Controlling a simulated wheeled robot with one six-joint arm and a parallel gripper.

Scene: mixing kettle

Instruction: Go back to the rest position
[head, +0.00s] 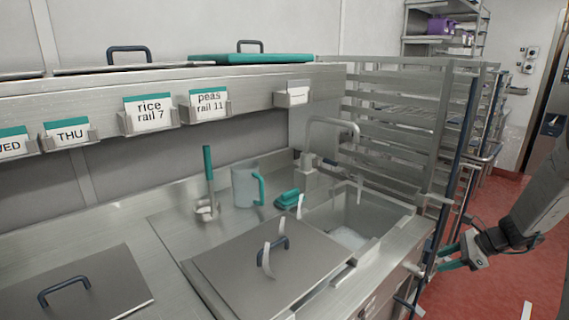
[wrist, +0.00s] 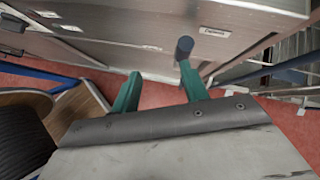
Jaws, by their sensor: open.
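My gripper (head: 443,258) is at the right of the head view, beside the front of the steel counter (head: 132,216) and the wheeled rack. Its two teal fingers are apart, with nothing seen between them. In the wrist view the open fingers (wrist: 158,84) point toward the steel counter front. A dark blue handle end (wrist: 185,46) shows right by the right fingertip; I cannot tell whether they touch.
The counter holds a lidded kettle (head: 225,262), a jug (head: 244,184), a teal brush (head: 287,198) and a sink (head: 350,238) with a tap (head: 331,122). A tall rack (head: 385,125) stands behind my gripper. Red floor (head: 500,285) lies open at right.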

